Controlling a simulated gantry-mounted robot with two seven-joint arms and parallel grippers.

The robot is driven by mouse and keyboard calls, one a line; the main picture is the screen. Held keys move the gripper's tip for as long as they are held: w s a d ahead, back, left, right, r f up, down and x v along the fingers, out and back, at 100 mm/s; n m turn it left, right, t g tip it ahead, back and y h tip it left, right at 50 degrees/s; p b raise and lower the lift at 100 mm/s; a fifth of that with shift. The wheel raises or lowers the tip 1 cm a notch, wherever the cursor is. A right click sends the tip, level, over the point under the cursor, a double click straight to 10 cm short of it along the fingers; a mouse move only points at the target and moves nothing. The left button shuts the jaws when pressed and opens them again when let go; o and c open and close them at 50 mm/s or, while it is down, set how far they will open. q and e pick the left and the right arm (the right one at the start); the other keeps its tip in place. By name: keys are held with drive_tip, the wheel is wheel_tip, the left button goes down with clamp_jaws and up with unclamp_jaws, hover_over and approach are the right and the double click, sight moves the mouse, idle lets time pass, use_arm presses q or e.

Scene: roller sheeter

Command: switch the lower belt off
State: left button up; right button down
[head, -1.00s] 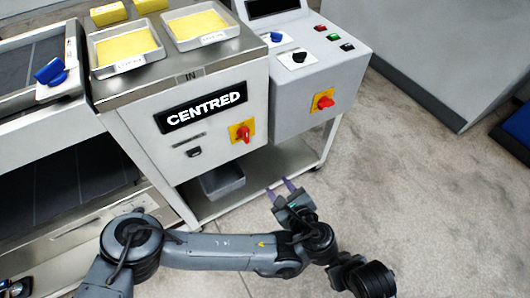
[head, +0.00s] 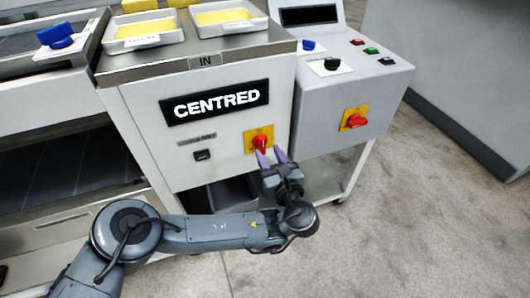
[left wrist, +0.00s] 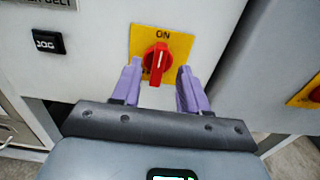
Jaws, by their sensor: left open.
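A red rotary switch (head: 261,143) on a yellow plate sits on the machine's front panel, below the black CENTRED display (head: 215,102). In the left wrist view the red knob (left wrist: 156,60) points upright under the word ON. The small label at upper left of that view is cut off and ends in BELT. My left gripper (head: 271,158) is open, its two purple fingers just below and in front of the knob in the head view. In the left wrist view the fingers (left wrist: 157,88) stand either side of the knob with gaps. My right gripper is not seen.
A second red switch (head: 354,121) on a yellow plate is on the control box at right. A black JOG rocker (left wrist: 48,41) lies left of the knob. Trays of yellow slabs (head: 224,19) stand on top. The floor at right is clear.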

sight(263, 144)
use_arm(q)
drive_tip(key=b+x, duration=0.1)
drive_tip(key=x, duration=0.2)
drive_tip(key=shift+f, duration=0.15)
drive_tip(key=shift+w+a+b, duration=0.2)
drive_tip(key=shift+w+b, duration=0.1)
drive_tip(key=shift+w, duration=0.1)
clamp_jaws()
